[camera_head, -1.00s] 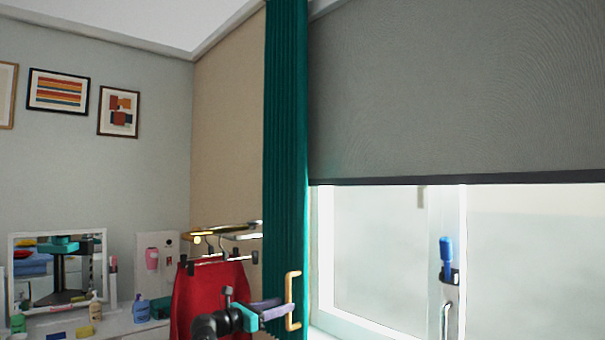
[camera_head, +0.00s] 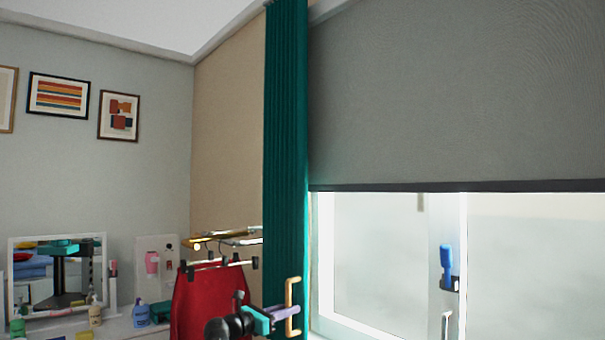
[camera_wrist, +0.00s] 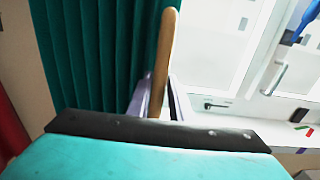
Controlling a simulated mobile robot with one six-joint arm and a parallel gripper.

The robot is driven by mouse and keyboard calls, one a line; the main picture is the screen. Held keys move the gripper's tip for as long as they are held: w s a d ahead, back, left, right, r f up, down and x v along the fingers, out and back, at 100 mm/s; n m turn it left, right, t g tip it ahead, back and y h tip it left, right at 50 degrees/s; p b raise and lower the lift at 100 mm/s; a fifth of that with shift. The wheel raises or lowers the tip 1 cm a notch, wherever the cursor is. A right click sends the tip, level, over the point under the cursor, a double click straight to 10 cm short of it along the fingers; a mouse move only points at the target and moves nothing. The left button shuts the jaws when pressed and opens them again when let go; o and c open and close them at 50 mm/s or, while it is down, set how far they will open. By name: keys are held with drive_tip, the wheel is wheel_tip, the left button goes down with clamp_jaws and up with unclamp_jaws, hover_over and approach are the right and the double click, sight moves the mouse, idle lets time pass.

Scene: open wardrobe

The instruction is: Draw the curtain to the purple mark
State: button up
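The dark green curtain (camera_head: 286,150) hangs gathered in a narrow bunch left of the window. A wooden handle (camera_head: 289,290) is on its lower part. My gripper (camera_head: 288,312), teal with purple fingers, is at the handle's lower half. In the wrist view, the handle (camera_wrist: 163,60) stands upright between the two fingers (camera_wrist: 160,98). I cannot tell whether both fingers press on it. A small purple mark (camera_wrist: 301,150) lies on the white sill at the right of the wrist view, near a red mark (camera_wrist: 309,132) and a green mark (camera_wrist: 302,127).
A grey blind (camera_head: 450,95) covers the window's upper part. A blue-handled item (camera_head: 446,262) hangs on the window frame. A red garment (camera_head: 208,300) hangs from a rail (camera_head: 225,236) just left of the curtain. A mirror (camera_head: 57,275) and bottles stand further left.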

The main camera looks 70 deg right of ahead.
drive_tip(key=c, duration=0.3)
drive_tip(key=shift+s+a, duration=0.1)
drive_tip(key=s+a+p, duration=0.3)
drive_tip(key=s+a, duration=0.1)
drive_tip(key=s, duration=0.2)
drive_tip(key=shift+s, duration=0.2)
idle(0.9)
drive_tip(key=shift+a+f, duration=0.1)
drive_tip(key=s+a+p, duration=0.2)
drive_tip(key=s+a, duration=0.2)
drive_tip(key=s, duration=0.2)
drive_tip(key=shift+s+a, duration=0.15)
drive_tip(key=shift+s, duration=0.2)
idle(0.8)
idle(0.4)
drive_tip(key=s+a+p, duration=0.1)
drive_tip(key=s+a, duration=0.3)
drive_tip(key=s, duration=0.2)
drive_tip(key=shift+s+a+p, duration=0.15)
drive_tip(key=shift+s+p, duration=0.2)
idle(0.5)
